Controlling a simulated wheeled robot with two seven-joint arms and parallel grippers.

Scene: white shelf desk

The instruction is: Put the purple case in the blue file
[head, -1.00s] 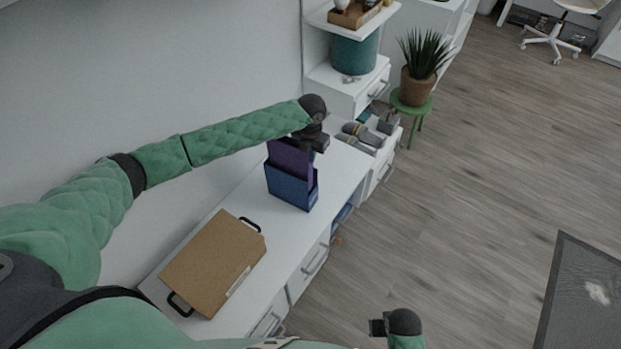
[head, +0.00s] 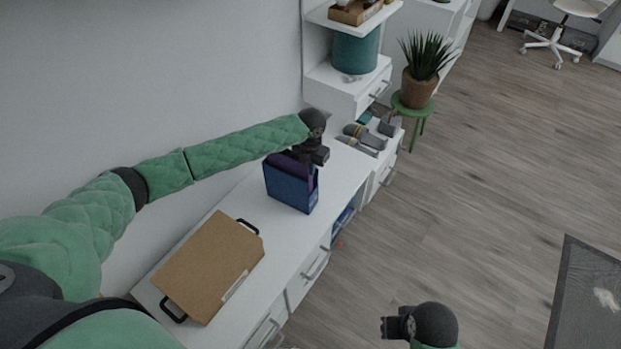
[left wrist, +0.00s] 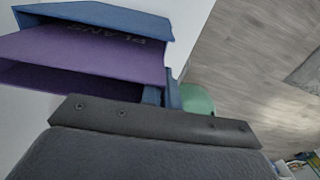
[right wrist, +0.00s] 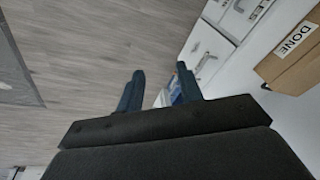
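The purple case (head: 288,163) is mostly inside the blue file (head: 290,188) on the white desk, with only its top part showing above the rim. My left gripper (head: 316,158) is at the upper right edge of the case. In the left wrist view, the purple case (left wrist: 85,50) lies beside the wall of the blue file (left wrist: 110,18), and the left fingers (left wrist: 162,95) are close together at the case's edge, apparently pinching it. My right gripper (head: 388,328) is over the floor, away from the desk. Its fingers (right wrist: 158,88) are apart and empty in the right wrist view.
Grey-and-yellow items (head: 362,138) sit beyond the file. A potted plant (head: 420,90) stands on a green stool at the back. The desk between box and file is clear.

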